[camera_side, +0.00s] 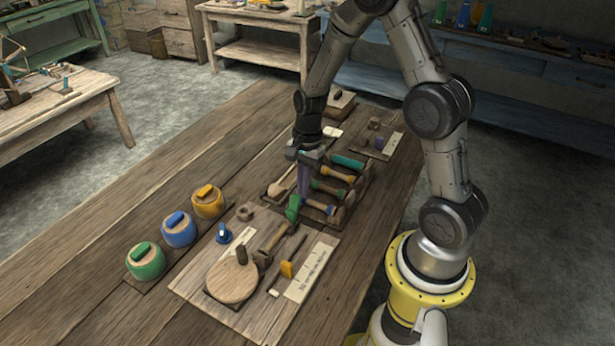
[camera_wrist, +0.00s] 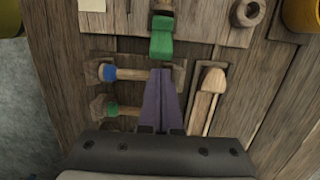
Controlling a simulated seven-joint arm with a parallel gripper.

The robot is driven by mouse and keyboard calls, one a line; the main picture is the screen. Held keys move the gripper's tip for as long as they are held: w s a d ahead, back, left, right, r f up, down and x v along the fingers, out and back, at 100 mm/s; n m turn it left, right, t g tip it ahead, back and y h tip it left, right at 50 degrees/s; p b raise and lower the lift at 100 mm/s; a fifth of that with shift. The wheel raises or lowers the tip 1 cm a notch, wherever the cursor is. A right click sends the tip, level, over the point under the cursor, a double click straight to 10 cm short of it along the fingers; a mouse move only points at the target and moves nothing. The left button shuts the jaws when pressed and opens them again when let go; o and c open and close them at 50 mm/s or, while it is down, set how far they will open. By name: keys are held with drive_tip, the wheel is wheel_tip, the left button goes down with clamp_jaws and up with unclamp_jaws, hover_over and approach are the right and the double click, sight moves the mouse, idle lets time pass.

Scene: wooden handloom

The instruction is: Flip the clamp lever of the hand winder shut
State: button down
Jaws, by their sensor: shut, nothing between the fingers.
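The hand winder appears to be the round wooden disc (camera_side: 231,281) with an upright dark knob, on a board at the front of the bench. A wooden lever (camera_side: 273,237) with a green end (camera_side: 293,207) extends from beside the disc toward my gripper; I take it as the clamp lever. Its green end also shows in the wrist view (camera_wrist: 161,38). My gripper (camera_side: 304,195) points down with its purple fingers together and empty. In the wrist view the fingertips (camera_wrist: 162,72) appear just short of the green end; whether they touch it is unclear. The lever's exact tilt is hard to tell.
A rack of several bobbins (camera_side: 328,188) with coloured bands lies close beside my gripper. A wooden scoop-like piece (camera_wrist: 206,97) lies right of the fingers. Green (camera_side: 146,261), blue (camera_side: 179,230) and yellow (camera_side: 208,202) lidded pots stand at left. Bench planks beyond them are clear.

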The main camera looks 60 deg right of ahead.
sight(293, 204)
drive_tip(key=shift+a+r, duration=0.4)
drive_tip(key=shift+a, duration=0.3)
drive_tip(key=shift+a+r, duration=0.25)
drive_tip(key=shift+a, duration=0.1)
drive_tip(key=shift+a+r, duration=0.2)
drive_tip(key=shift+a, duration=0.1)
drive_tip(key=shift+a+r, duration=0.3)
drive_tip(key=shift+a, duration=0.6)
drive_tip(key=shift+r, duration=0.1)
drive_tip(key=shift+d+r, duration=0.1)
drive_tip(key=shift+r, duration=0.6)
